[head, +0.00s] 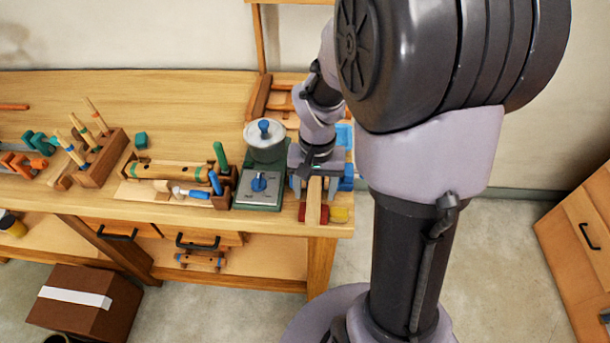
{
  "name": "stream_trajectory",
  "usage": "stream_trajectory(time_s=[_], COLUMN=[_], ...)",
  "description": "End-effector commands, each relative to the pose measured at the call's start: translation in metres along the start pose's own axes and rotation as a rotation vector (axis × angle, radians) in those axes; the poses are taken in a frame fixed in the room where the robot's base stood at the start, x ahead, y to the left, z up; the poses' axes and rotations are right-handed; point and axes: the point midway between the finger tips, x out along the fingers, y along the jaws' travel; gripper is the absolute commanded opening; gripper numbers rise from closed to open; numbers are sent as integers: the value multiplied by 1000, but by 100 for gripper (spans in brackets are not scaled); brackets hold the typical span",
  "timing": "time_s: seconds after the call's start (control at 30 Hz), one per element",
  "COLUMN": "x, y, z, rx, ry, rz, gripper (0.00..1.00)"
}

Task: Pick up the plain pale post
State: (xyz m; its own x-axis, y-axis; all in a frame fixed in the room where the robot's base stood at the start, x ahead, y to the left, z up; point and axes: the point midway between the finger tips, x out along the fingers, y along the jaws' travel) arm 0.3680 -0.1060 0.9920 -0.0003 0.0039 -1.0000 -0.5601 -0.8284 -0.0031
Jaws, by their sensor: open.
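A plain pale post (313,206) stands or lies near the front right corner of the wooden workbench, its near part showing below my gripper. My gripper (315,188) points down over it and is open, with a finger on either side of the post as seen from here. I cannot tell whether the fingers touch it. The post's far part is hidden by the gripper.
Close around the post are a red block (301,212), a yellow block (339,214) and blue pieces (347,176). A green scale (258,190) with a round metal pan stands just left. Tool racks (101,160) fill the bench further left.

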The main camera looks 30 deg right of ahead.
Motion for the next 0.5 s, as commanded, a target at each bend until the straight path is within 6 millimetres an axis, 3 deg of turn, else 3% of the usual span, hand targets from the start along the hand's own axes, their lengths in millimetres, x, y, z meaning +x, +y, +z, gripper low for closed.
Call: stream_trajectory(time_s=[0.03,0.27,0.4,0.5], x=[12,34,64,72], y=[0,0,0,0], z=[0,-3,-6,-6], rx=[0,-1,0,1], ry=[-1,0,-1,1], rz=[0,0,0,-1], gripper=[58,58,58,58])
